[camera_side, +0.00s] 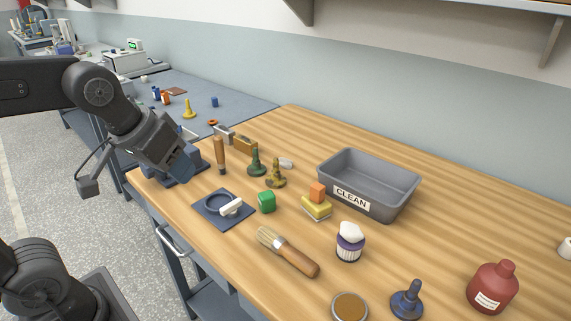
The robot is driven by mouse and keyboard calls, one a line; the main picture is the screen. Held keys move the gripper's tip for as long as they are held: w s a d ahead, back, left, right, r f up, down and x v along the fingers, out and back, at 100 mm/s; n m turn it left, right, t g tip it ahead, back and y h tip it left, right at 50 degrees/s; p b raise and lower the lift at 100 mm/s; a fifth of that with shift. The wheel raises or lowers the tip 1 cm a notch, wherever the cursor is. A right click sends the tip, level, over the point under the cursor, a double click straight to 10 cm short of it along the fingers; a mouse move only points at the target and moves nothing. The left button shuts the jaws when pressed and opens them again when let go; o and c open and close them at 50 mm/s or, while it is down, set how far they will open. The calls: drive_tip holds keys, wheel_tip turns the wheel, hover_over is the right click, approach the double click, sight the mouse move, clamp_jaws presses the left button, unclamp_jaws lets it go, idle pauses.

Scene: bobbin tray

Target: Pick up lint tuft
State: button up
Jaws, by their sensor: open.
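My gripper (188,170) is at the left edge of the wooden bench, low over a dark blue-grey tray (205,164); it is open, and the space between its fingers is hard to see from here. No thing is clearly a lint tuft. A puffy white piece (351,230) sits on top of a purple-and-white striped holder (349,248) right of centre.
A grey bin (335,175) marked CLEAN stands at the back. The right side has bare wood.

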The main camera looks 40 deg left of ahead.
drive_tip(key=w+a+r+n, duration=0.25)
drive_tip(key=w+n, duration=0.25)
drive_tip(key=w, duration=0.7)
drive_tip(key=n+g+y, duration=0.1)
drive_tip(key=n+g, duration=0.1)
drive_tip(key=n, duration=1.3)
hover_over(285, 159)
drive_tip(key=s, duration=0.1)
drive_tip(key=f, duration=2.1)
drive_tip(key=shift+s+d, duration=0.1)
drive_tip(key=shift+d, duration=0.25)
drive_tip(key=shift+s+x, duration=0.1)
drive_tip(key=shift+x, duration=1.25)
drive_tip(key=shift+s+x, duration=0.15)
drive_tip(key=shift+x, duration=1.15)
drive_tip(key=shift+a+f, duration=0.1)
drive_tip(key=shift+c, duration=0.3)
drive_tip(key=c, duration=0.7)
